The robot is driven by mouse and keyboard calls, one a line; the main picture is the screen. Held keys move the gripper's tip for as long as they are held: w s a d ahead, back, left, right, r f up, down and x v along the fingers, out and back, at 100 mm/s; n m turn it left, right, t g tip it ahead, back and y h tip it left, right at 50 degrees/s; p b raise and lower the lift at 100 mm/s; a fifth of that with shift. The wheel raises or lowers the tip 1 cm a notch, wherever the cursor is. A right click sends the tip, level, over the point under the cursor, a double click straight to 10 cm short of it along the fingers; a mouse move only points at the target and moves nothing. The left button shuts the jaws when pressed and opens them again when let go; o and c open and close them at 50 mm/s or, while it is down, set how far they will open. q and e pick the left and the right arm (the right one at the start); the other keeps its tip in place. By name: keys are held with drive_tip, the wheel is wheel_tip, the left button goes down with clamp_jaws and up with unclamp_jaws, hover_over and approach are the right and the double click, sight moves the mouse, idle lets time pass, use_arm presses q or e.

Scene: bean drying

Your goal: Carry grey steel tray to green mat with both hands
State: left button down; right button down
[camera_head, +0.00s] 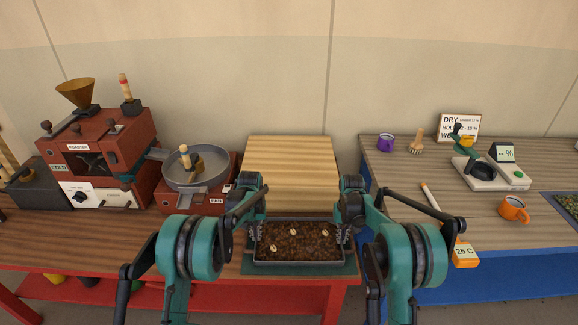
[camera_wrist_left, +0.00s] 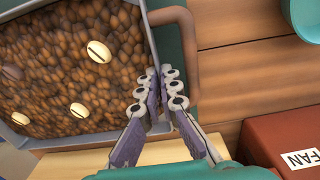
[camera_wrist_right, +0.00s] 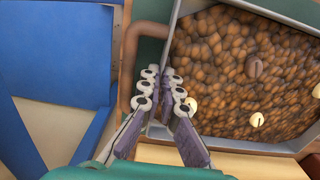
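The grey steel tray (camera_head: 300,263), full of brown beans with a few pale ones, is over the green mat (camera_head: 247,268) at the red table's front right. Mat edges show around it; I cannot tell whether the tray touches the mat. My left gripper (camera_head: 255,232) is at its left end, with fingers closed about the wall in the left wrist view (camera_wrist_left: 161,82). My right gripper (camera_head: 345,232) is at its right end, closed the same way in the right wrist view (camera_wrist_right: 161,82). A brown loop handle shows beside each grip. The tray looks level.
A wooden board (camera_head: 290,165) lies behind the tray. A red fan unit with a round pan (camera_head: 194,180) and a roaster (camera_head: 95,150) stand left.

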use_arm(q)
drive_tip(key=c, duration=1.6)
unclamp_jaws()
drive_tip(key=shift+c, duration=0.2)
use_arm(e)
drive_tip(key=c, duration=1.6)
unclamp_jaws()
drive_tip(key=shift+c, duration=0.2)
use_arm(q)
drive_tip(key=shift+r, duration=0.15)
use_arm(e)
drive_tip(key=shift+r, duration=0.1)
